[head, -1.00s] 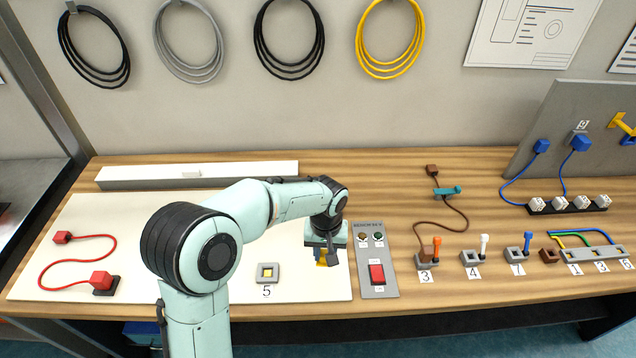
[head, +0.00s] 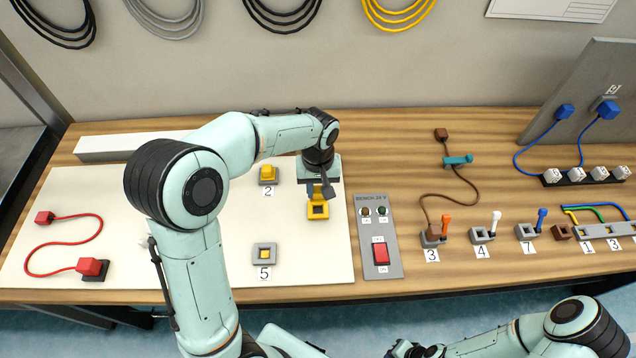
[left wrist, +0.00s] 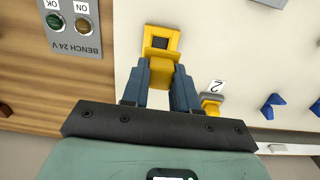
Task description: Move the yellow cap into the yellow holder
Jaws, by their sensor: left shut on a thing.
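My left gripper (head: 319,192) is shut on the yellow cap, beside the yellow holder (head: 318,211) on the white board. In the left wrist view, the yellow cap (left wrist: 160,78) sits between the two blue-grey fingers (left wrist: 161,84). The yellow holder (left wrist: 160,42), with a dark square opening, shows just beyond it. The cap looks offset from that opening; whether they touch, I cannot tell. In the head view the gripper hides most of the cap. My right arm shows at the lower right; its gripper (head: 410,350) is cut off by the bottom edge.
Another yellow piece (head: 268,172) sits in a grey base by label 2. The switch panel (head: 379,240) lies right of the board. A red cable (head: 68,243) lies at left.

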